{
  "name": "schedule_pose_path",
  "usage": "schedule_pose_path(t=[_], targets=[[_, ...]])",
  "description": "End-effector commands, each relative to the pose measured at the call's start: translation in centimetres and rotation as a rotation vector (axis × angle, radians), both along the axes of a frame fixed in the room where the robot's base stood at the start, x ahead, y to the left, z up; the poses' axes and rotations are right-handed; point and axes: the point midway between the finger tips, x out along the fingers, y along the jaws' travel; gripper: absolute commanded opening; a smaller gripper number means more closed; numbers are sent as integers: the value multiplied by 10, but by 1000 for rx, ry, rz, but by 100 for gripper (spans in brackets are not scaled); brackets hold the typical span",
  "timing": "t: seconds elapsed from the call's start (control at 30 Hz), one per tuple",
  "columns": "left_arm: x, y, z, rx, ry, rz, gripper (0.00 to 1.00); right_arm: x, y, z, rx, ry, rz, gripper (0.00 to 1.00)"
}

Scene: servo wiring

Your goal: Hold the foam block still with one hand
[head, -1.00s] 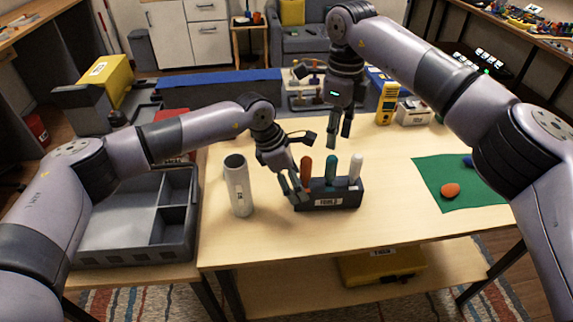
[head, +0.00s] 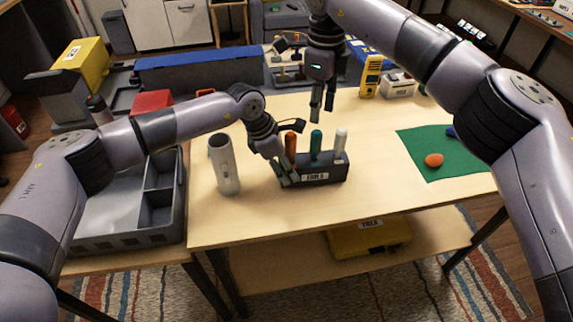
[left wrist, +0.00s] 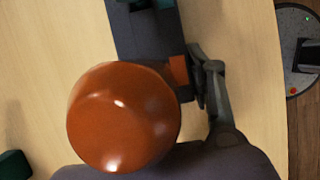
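The dark foam block (head: 335,171) stands on the wooden table (head: 240,226) with a white label on its front. Orange (head: 291,148), teal (head: 316,146) and white (head: 340,143) handles stand upright in it. My left gripper (head: 284,177) is at the block's left end, beside the orange handle. In the left wrist view, one finger (left wrist: 212,95) lies against the side of the foam block (left wrist: 150,38); the large orange handle (left wrist: 122,118) hides the opposite finger. My right gripper (head: 322,106) hangs empty above and behind the block, fingers down and slightly apart.
A grey-white cylinder (head: 224,165) stands left of the block. A green mat (head: 447,164) with an orange ball-like object (head: 433,160) lies to the right. A yellow meter (head: 369,77) stands at the back. A grey divided tray (head: 110,205) sits left. The table front is clear.

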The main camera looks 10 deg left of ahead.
Motion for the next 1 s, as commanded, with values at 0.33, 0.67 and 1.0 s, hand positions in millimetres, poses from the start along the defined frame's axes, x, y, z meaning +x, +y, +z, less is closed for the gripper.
schedule_pose_path(t=[0.33, 0.67, 1.0], targets=[[0, 0, 0, 0, -1, 0, 23, 0, 0, 0, 0, 0, 0, 33], [0, 0, 0, 0, -1, 0, 18, 1, -1, 23, -4, -4, 132, 47], [0, 0, 1, -1, -1, 0, 18, -1, -2, 11, -1, 4, 217, 47]])
